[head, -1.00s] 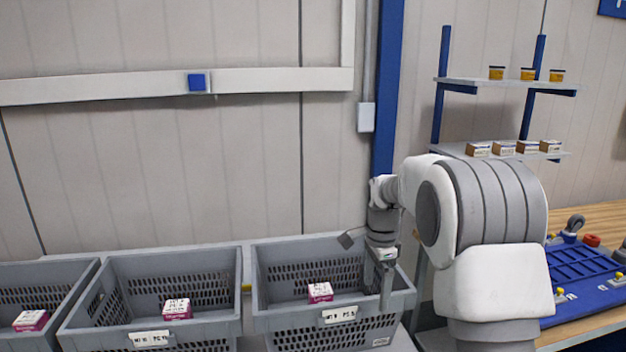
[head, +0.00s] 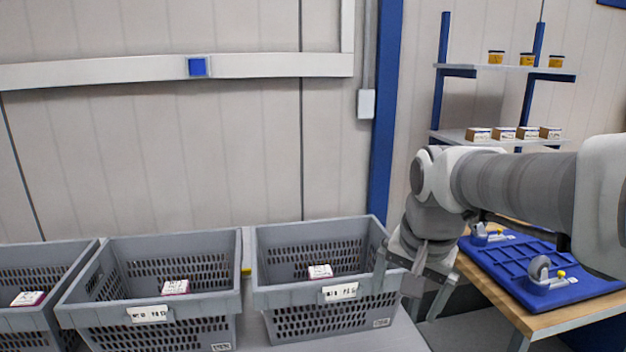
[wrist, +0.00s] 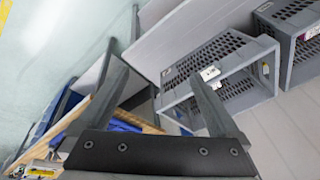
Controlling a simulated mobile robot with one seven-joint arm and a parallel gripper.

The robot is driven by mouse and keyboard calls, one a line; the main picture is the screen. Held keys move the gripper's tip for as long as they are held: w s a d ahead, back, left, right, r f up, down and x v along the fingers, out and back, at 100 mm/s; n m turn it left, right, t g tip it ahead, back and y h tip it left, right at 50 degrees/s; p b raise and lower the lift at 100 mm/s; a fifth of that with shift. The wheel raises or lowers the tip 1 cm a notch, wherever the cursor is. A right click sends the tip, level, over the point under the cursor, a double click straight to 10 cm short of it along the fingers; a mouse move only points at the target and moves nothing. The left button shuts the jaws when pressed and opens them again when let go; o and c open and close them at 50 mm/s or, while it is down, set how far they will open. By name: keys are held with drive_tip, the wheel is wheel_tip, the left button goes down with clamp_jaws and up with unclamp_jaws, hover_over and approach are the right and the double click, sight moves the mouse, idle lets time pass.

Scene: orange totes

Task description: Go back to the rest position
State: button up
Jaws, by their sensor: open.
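My gripper (wrist: 160,88) is open, with its two fingers spread wide and nothing between them in the wrist view. In the head view my gripper (head: 392,278) hangs at the right end of the right-hand grey tote (head: 290,296), beside its right wall. A white and magenta box (head: 320,271) lies in that tote, apart from the gripper. The right-hand tote also shows in the wrist view (wrist: 182,88). My arm reaches in from the right of the head view.
A middle grey tote (head: 90,318) and a left one (head: 40,318) each hold a similar box. A wooden workbench (head: 540,322) with a blue tray (head: 520,270) stands at right, below my arm. A blue post (head: 384,120) and shelves (head: 505,68) stand behind.

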drive_tip(key=s+f+n+t+b, duration=0.1)
drive_tip(key=s+f+n, duration=0.1)
drive_tip(key=s, duration=0.4)
drive_tip(key=s+f+n+t+b, duration=0.1)
drive_tip(key=s+f+n+b, duration=0.1)
drive_tip(key=s, duration=0.5)
drive_tip(key=shift+f+n, duration=0.7)
drive_tip(key=shift+n, duration=0.5)
